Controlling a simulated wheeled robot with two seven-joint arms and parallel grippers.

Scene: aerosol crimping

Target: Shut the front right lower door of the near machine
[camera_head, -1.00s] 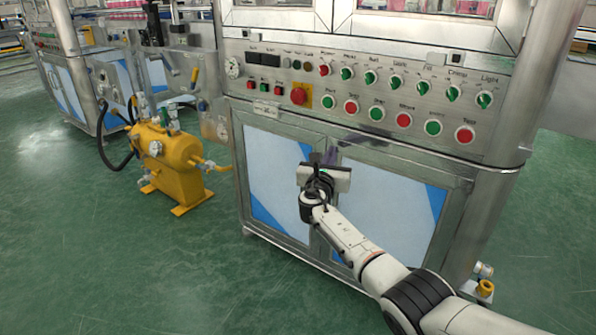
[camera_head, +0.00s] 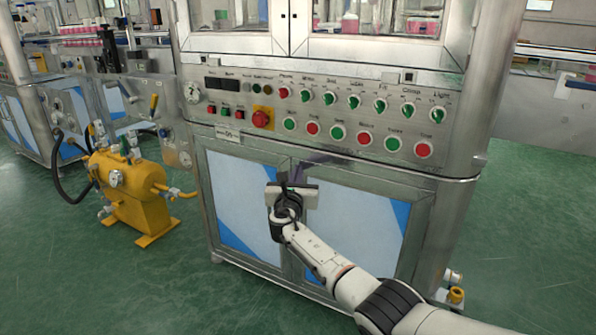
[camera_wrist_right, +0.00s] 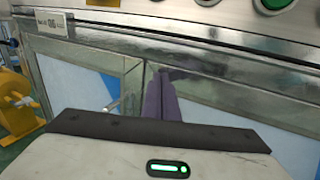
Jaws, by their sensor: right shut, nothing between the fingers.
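The front right lower door (camera_head: 352,222) of the near machine is a metal-framed panel with a pale sheet and a blue corner. It looks flush or nearly flush with the front; a small gap cannot be ruled out. It also shows in the right wrist view (camera_wrist_right: 215,92). My right gripper (camera_head: 300,163) is at the upper inner corner of this door, beside the seam between the two lower doors. Its purple fingers (camera_wrist_right: 163,98) are together and empty; whether they touch the door is unclear. The gripper body hides part of the seam. My left gripper is out of view.
The left lower door (camera_head: 243,190) looks shut, with a small handle (camera_wrist_right: 113,105) near the seam. The button panel (camera_head: 330,115) is just above the gripper. A yellow tank (camera_head: 130,185) stands to the left. Green floor is clear in front.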

